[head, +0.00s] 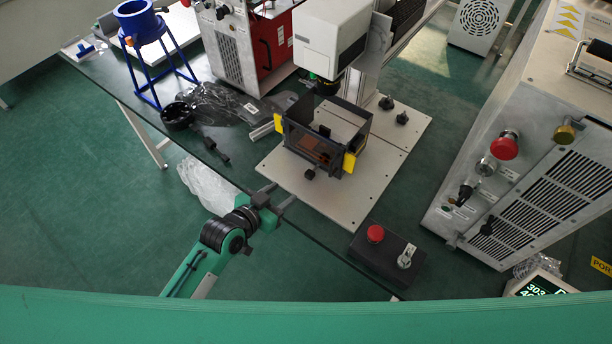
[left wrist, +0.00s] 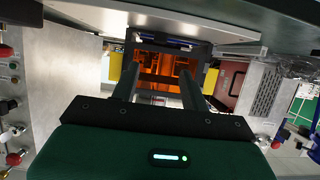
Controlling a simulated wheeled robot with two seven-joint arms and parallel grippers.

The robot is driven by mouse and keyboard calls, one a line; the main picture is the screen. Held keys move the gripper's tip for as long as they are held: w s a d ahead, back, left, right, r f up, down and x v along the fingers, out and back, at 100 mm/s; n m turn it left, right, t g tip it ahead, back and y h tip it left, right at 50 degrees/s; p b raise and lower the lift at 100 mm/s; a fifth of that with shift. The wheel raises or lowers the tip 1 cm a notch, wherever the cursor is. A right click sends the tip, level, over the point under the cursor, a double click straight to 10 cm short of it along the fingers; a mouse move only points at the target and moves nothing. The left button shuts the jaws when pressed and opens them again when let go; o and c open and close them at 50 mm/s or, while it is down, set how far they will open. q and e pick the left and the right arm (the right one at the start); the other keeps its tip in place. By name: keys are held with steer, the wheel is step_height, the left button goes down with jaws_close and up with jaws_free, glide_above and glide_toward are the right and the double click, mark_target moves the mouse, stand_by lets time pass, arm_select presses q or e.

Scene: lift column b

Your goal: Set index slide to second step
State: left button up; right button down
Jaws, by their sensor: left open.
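A dark-framed box (head: 325,135) with an amber-tinted window and yellow side pieces stands on a pale metal plate (head: 290,190) beneath a white machine head (head: 330,42). A small black knob (head: 309,173) sticks out at its front; I cannot tell for sure which part is the index slide or at which step it stands. My left gripper (head: 280,196) is open and empty at the plate's near left edge, apart from the box. In the left wrist view the box (left wrist: 160,66) shows beyond and between the open fingers (left wrist: 157,84). My right gripper is not in view.
A black control box (head: 385,262) with a red button (head: 375,233) lies to the right of my left gripper. A dark handle-like tool (head: 215,150) and a plastic bag (head: 225,103) lie at left. A grey cabinet (head: 540,170) stands at right.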

mark_target(308, 174)
arm_select(q)
steer(key=p+x, duration=0.1)
steer(key=x, duration=1.1)
steer(key=shift+w+d+f, duration=0.2)
jaws_close()
